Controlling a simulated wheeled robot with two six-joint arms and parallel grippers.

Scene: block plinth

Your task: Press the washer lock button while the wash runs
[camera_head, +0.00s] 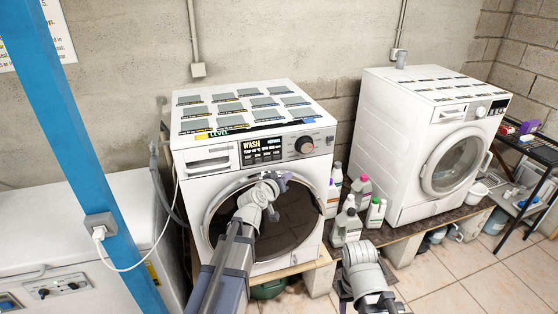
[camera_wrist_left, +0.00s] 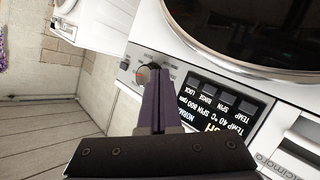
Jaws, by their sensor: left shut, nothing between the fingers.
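The white washer (camera_head: 250,180) on the left has a dark display reading WASH (camera_head: 261,149), with a dial (camera_head: 304,145) to its right. In the left wrist view the panel is upside down. The lock button (camera_wrist_left: 194,83), labelled LOCK, is the one in the button row nearest the dial (camera_wrist_left: 147,73). My left gripper (camera_head: 283,178) is in front of the washer's upper door, below the panel. In the wrist view its closed fingers (camera_wrist_left: 157,88) are empty and overlap the dial's edge, beside the lock button. Contact cannot be told. My right arm shows at the bottom; its fingers are not visible.
Detergent bottles (camera_head: 348,225) stand between the washer and a second white machine (camera_head: 425,150) on the right. A blue post (camera_head: 82,150) with a socket and cable stands at the left, before a white chest (camera_head: 60,230). Tiled floor (camera_head: 460,280) is open at the lower right.

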